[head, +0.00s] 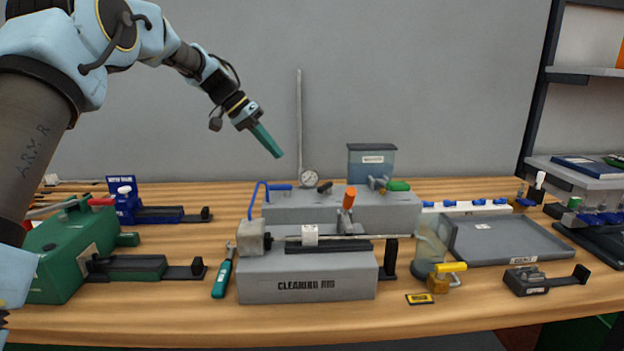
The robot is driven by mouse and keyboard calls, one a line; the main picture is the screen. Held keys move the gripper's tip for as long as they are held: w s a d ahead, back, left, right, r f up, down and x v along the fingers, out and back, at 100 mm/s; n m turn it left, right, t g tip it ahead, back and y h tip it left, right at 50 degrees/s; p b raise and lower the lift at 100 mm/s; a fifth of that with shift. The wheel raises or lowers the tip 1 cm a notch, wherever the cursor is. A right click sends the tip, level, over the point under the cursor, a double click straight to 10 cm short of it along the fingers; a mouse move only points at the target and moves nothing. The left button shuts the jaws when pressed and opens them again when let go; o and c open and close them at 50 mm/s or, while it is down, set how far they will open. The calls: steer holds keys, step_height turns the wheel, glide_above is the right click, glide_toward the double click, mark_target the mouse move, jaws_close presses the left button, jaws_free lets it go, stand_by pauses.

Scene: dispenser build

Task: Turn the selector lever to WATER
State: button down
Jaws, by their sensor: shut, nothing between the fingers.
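My gripper (266,140) is shut and empty, high in the air above the left rear of the grey dispenser block (390,208), its green fingers pointing down and right. The block carries a small tank (371,163) with a dark lid and a pale label, a round gauge (309,179) and a thin upright pipe. Handles near the block are a green one (399,186), an orange one (349,197) and a blue one (280,187). I cannot tell which is the selector lever, and no WATER mark is readable. My gripper is apart from all of them.
A grey fixture marked CLEANING ROD (307,284) stands in front of the block. A green-handled tool (222,277) lies beside it. Green (75,258) and blue (127,205) machines stand left. A glass jar (430,248), yellow-handled valve (448,268) and grey tray (510,242) are right.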

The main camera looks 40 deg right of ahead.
mark_target(325, 190)
steer(key=p+x, duration=0.3)
steer(key=x, duration=0.6)
steer(key=shift+s+d+f+p, duration=0.2)
steer(key=shift+f+p, duration=0.1)
steer(key=shift+p, duration=0.05)
steer(key=shift+s+d+r+p, duration=0.15)
steer(key=shift+s+p, duration=0.15)
steer(key=shift+s, duration=0.3)
steer(key=shift+s+d+f+p, duration=0.15)
steer(key=shift+s+p, duration=0.15)
steer(key=shift+s, duration=0.3)
steer(key=shift+s+d+f, duration=0.1)
steer(key=shift+s+d, duration=0.1)
steer(key=shift+s, duration=0.45)
